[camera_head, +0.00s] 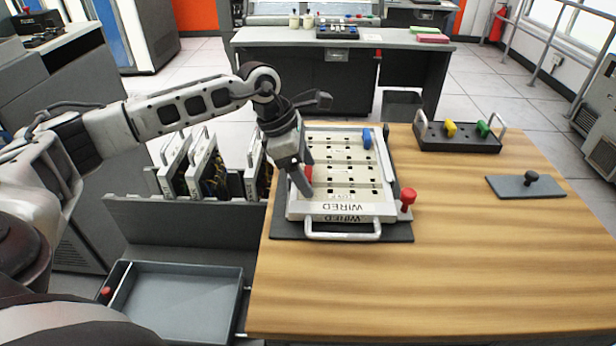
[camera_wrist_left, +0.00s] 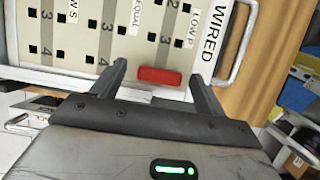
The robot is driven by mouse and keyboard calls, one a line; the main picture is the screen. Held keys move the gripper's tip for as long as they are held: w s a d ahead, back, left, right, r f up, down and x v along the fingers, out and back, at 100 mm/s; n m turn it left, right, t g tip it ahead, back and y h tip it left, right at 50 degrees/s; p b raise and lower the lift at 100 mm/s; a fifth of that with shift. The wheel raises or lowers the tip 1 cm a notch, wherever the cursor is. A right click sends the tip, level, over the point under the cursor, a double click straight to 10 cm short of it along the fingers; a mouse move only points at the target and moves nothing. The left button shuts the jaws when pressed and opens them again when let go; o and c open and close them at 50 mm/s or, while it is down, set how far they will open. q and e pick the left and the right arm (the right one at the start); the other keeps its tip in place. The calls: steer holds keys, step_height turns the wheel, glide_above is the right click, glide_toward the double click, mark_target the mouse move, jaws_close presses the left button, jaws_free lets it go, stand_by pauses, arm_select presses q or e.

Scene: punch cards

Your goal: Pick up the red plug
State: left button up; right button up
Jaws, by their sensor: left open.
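The red plug (camera_head: 308,173) sits at the left side of the pale board marked WIRED (camera_head: 335,206), partly hidden by my left gripper (camera_head: 302,182) in the head view. In the left wrist view the red plug (camera_wrist_left: 160,76) shows as a red bar near the board's edge. The fingers of my left gripper (camera_wrist_left: 157,80) are open, one on each side of it. I cannot tell whether they touch it. My right gripper is not in view.
A blue plug (camera_head: 367,138) stands at the board's far right. A red knob (camera_head: 408,198) is beside its right edge. A dark rack (camera_head: 458,143) holds yellow and green plugs. A grey plate with a dark knob (camera_head: 528,187) lies right. The table's front right is clear.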

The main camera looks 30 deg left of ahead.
arm_select(q)
steer(key=c, duration=0.9)
steer(key=shift+c, duration=0.2)
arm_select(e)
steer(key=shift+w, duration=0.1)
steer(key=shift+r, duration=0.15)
